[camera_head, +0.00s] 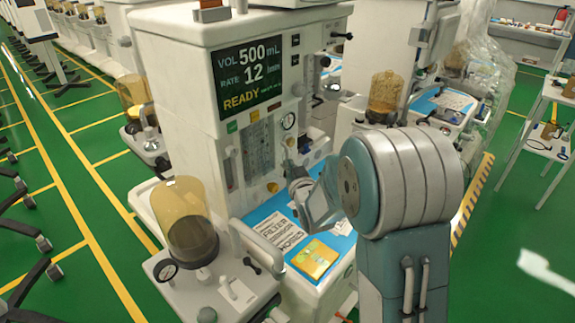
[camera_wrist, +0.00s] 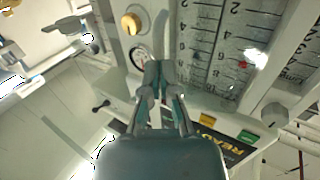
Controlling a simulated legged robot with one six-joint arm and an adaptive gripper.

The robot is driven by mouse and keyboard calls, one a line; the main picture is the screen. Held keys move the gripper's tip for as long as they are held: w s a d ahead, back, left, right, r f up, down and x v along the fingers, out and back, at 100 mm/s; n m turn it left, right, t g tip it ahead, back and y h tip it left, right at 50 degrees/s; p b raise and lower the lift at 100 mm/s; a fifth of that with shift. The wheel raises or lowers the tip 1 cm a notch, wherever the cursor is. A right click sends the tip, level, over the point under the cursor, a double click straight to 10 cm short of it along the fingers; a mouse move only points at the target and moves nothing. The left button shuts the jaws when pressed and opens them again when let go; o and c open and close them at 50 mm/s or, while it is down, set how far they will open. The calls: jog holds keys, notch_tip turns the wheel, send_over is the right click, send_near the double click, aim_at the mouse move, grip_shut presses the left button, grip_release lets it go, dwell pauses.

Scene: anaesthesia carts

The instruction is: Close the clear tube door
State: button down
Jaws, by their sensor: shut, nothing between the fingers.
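The clear tube door (camera_head: 258,147) is on the front of the near anaesthesia machine, below its display, over upright tubes with scales. In the wrist view the scaled tube panel (camera_wrist: 208,45) fills the upper right. I cannot tell how far the door stands open. My gripper (camera_head: 291,168) is in front of the machine, to the right of the tube panel. In the wrist view my gripper (camera_wrist: 160,70) has its fingers together and empty, beside the panel and just below a round gauge (camera_wrist: 140,54). I cannot tell whether it touches anything.
A yellow box (camera_head: 315,259) and printed papers (camera_head: 279,230) lie on the blue work surface below. An amber canister (camera_head: 188,215) stands at the left. A brass knob (camera_wrist: 131,23) sits near the gauge. More machines stand behind; green floor is open at the left.

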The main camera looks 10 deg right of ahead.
jog(key=w, duration=0.4)
jog(key=shift+w, duration=0.1)
dwell(0.6)
